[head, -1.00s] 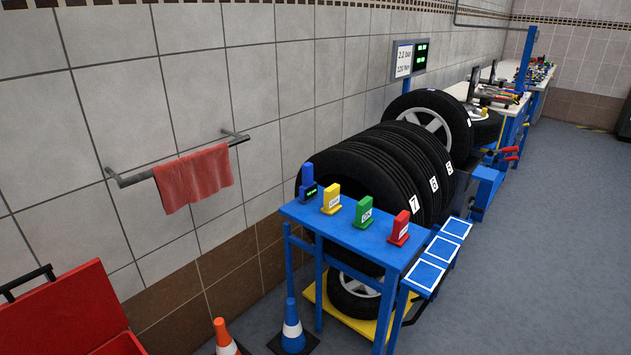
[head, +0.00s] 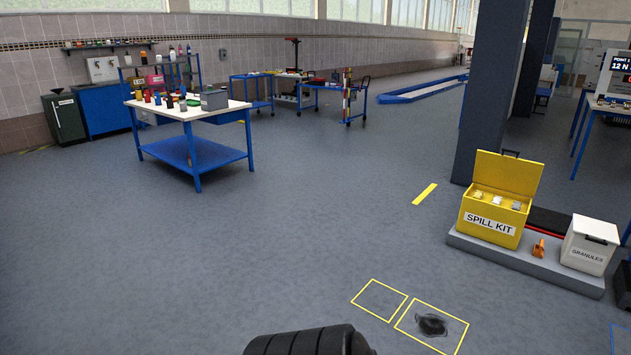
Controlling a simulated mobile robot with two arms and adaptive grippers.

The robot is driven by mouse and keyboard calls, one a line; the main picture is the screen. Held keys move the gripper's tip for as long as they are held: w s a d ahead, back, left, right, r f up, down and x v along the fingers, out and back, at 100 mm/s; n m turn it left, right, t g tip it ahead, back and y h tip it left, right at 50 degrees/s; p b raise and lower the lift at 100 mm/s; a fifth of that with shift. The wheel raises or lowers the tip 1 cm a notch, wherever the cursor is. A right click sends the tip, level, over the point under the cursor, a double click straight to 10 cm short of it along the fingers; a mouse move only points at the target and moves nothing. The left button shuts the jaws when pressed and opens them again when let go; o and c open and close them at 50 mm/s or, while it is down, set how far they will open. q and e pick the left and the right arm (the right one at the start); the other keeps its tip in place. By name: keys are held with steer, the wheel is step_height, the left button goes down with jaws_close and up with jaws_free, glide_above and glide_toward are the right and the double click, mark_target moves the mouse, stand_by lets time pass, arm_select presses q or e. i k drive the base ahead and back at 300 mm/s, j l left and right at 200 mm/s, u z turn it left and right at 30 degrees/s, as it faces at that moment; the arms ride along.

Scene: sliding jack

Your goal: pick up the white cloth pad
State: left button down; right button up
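The yellow spill kit box (head: 490,220) stands with its lid up at the right. Several small pale items lie in its top; a whitish one (head: 497,201) in the middle may be the white cloth pad, but it is too small to tell. Neither of my grippers can be made out in the head view.
The spill kit stands on a grey platform (head: 520,262) beside an orange object (head: 538,248) and a white granules bin (head: 588,245). A dark pillar (head: 490,100) rises behind. A workbench (head: 192,110) stands left; mid-floor is clear.

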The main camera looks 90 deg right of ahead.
mark_target(497, 200)
steer(key=z, duration=3.95)
